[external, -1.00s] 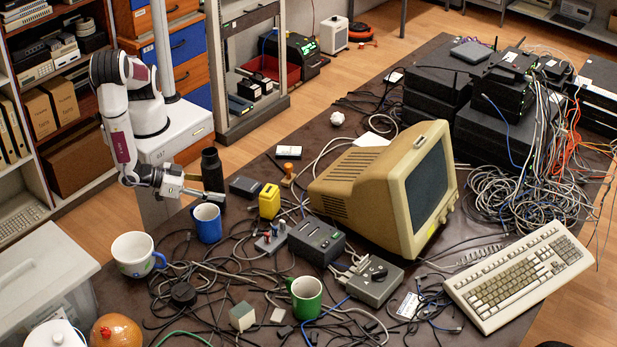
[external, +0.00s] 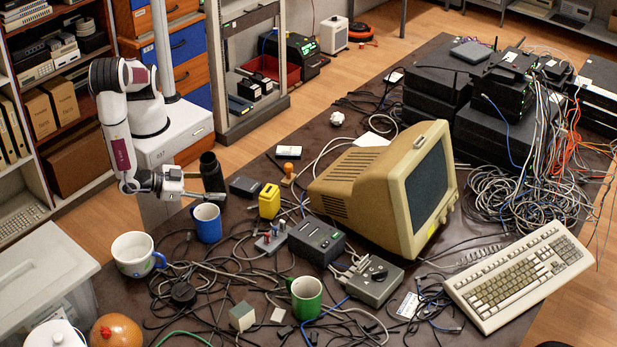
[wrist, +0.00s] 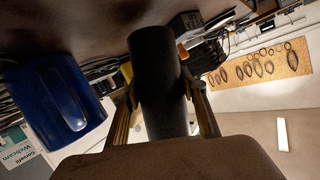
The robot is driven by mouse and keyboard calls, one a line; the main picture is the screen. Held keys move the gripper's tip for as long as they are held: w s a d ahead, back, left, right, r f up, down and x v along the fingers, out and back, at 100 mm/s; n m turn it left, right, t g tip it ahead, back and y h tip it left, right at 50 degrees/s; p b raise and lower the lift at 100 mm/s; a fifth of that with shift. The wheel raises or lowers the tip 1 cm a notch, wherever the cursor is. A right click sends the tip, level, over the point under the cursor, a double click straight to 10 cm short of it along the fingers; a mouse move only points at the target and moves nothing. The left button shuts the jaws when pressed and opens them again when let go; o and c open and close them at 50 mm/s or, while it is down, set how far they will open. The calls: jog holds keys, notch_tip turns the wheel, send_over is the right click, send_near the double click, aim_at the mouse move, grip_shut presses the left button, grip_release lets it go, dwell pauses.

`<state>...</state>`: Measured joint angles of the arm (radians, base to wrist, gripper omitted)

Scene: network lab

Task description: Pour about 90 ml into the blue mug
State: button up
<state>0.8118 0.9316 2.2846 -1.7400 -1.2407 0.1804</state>
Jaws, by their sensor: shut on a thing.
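The blue mug (external: 208,225) stands upright on the table near its left edge. My gripper (external: 199,189) is shut on a black cylindrical container (external: 212,173), just behind the mug in the external view. The container leans slightly left at its top, and its dark open mouth shows. In the wrist view the black container (wrist: 157,80) sits between the two fingers of my gripper (wrist: 160,95). The blue mug (wrist: 55,95) is at the left there, apart from the container. I see no liquid stream, and the contents of both are hidden.
A white mug with blue (external: 135,259) stands left of the blue mug, and a green mug (external: 306,297) stands nearer the front. A yellow box (external: 269,201), a dark box (external: 245,187) and many loose cables lie close by. A beige monitor (external: 385,190) stands farther right.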

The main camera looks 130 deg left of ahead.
jog(key=m, duration=0.1)
jog(key=m+y, duration=0.2)
jog(key=shift+s+a+f, duration=0.1)
jog(key=shift+s+a, duration=0.1)
jog(key=shift+a, duration=0.05)
jog(key=shift+s+a+f+m+y, duration=0.15)
jog(key=shift+a+m+y, duration=0.1)
jog(key=shift+m, duration=0.2)
jog(key=shift+s+a+m+y, duration=0.1)
jog(key=shift+m+y, duration=0.15)
jog(key=shift+m, duration=0.2)
jog(key=r+m, duration=0.1)
jog(key=s+a+r+m+y, duration=0.1)
jog(key=shift+a+m+t, duration=0.2)
jog(key=shift+m+t, duration=0.1)
jog(key=shift+t, duration=0.1)
jog(key=shift+s+a+f+m+y, duration=0.2)
jog(key=shift+f+m+y, duration=0.25)
jog(key=shift+m, duration=0.55)
jog(key=shift+w+d+r+m+t, duration=0.2)
jog(key=shift+r+m+t, duration=0.2)
jog(key=shift+r, duration=0.3)
jog(key=shift+w+d+r+m+y, duration=0.1)
jog(key=shift+d+r+m+y, duration=0.05)
jog(key=shift+r+m+y, duration=0.3)
jog(key=shift+r+m+t, duration=0.25)
jog(key=shift+r+t, duration=0.05)
jog(key=shift+r, duration=0.05)
jog(key=shift+s+a, duration=0.2)
jog(key=shift+a, duration=0.05)
